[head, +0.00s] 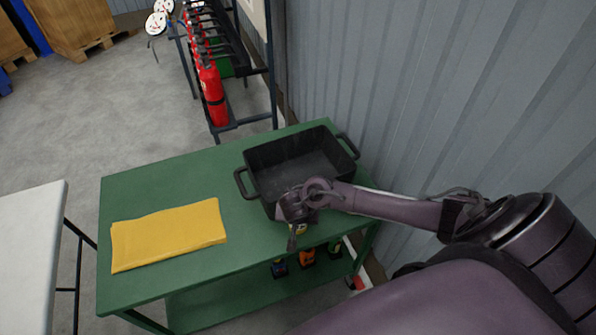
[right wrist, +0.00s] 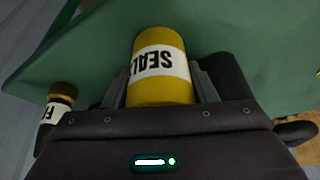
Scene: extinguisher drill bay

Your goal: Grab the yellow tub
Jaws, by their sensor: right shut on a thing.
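The yellow tub (right wrist: 158,92) has a white band that reads SEALS, upside down in the right wrist view. It sits between the two fingers of my right gripper (right wrist: 160,80), which are shut on it. In the head view my right gripper (head: 295,210) is at the near side of the black bin, over the green table's front edge. A small yellow and white bit of the tub (head: 299,230) shows below it; the rest is hidden by the gripper. My left gripper is not in view.
A black bin (head: 262,152) with handles and a yellow cloth (head: 168,236) lie on the green table (head: 160,180). A second tub (right wrist: 62,98), label starting FA, stands nearby. A corrugated wall rises right. Red extinguishers (head: 212,92) stand behind.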

